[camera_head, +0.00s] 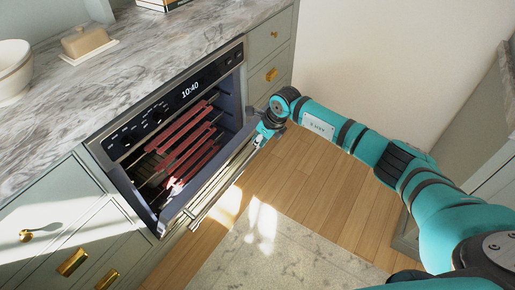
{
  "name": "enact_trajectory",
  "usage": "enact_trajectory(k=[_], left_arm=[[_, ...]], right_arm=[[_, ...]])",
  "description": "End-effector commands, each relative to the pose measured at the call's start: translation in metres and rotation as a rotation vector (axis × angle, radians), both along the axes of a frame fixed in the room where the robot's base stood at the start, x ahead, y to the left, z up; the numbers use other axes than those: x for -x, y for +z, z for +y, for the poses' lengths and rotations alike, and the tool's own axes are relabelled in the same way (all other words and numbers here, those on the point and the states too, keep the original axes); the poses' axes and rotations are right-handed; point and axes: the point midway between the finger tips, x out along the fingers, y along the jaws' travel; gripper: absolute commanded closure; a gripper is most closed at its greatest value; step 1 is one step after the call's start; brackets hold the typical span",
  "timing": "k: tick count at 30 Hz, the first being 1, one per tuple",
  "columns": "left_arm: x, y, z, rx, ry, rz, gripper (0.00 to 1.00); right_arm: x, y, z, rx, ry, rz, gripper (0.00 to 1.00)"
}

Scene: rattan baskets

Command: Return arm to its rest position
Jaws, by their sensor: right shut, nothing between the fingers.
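My right arm is teal and dark grey and reaches in from the lower right. Its gripper (262,137) is shut and empty, at the upper right end of the oven door (212,188). I cannot tell whether it touches the door. The built-in oven (187,92) has its door lowered, and several reddish bars or racks (184,146) show inside. My left gripper is not in view.
A marble counter (150,45) runs above the oven, with a white bowl (12,70) and a butter dish (86,41). Drawers with brass handles (72,262) flank the oven. Wooden floor (320,190) and a rug (285,250) lie open in front.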

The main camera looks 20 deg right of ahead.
Motion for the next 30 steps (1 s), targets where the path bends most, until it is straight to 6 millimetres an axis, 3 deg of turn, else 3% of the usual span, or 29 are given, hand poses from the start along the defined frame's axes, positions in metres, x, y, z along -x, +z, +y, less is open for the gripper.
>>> enact_trajectory(k=[4, 11, 14, 17, 20, 21, 24, 27, 30], left_arm=[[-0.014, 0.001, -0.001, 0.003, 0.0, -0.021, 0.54], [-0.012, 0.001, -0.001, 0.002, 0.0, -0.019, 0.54], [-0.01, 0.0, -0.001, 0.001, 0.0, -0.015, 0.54], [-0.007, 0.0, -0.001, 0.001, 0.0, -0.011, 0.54], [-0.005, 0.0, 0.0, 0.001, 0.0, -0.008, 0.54], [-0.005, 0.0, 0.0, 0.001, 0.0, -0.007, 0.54], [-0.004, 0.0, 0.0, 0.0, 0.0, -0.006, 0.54], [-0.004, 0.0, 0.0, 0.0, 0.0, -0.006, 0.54], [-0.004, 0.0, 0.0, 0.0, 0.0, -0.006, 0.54]], right_arm=[[0.001, 0.013, -0.001, -0.001, -0.001, -0.001, 1.0], [0.003, 0.016, 0.004, -0.016, 0.002, -0.001, 1.0], [0.008, 0.015, 0.031, -0.107, 0.012, -0.017, 1.0], [0.02, 0.021, 0.085, -0.31, 0.016, -0.048, 1.0], [0.038, 0.048, 0.153, -0.63, -0.025, -0.085, 1.0], [0.046, 0.066, 0.176, -0.781, -0.066, -0.098, 1.0], [0.059, 0.121, 0.208, -1.171, -0.235, -0.118, 1.0], [0.063, 0.166, 0.198, -1.515, -0.489, -0.116, 1.0], [0.065, 0.187, 0.158, -1.796, -0.819, -0.092, 1.0]])
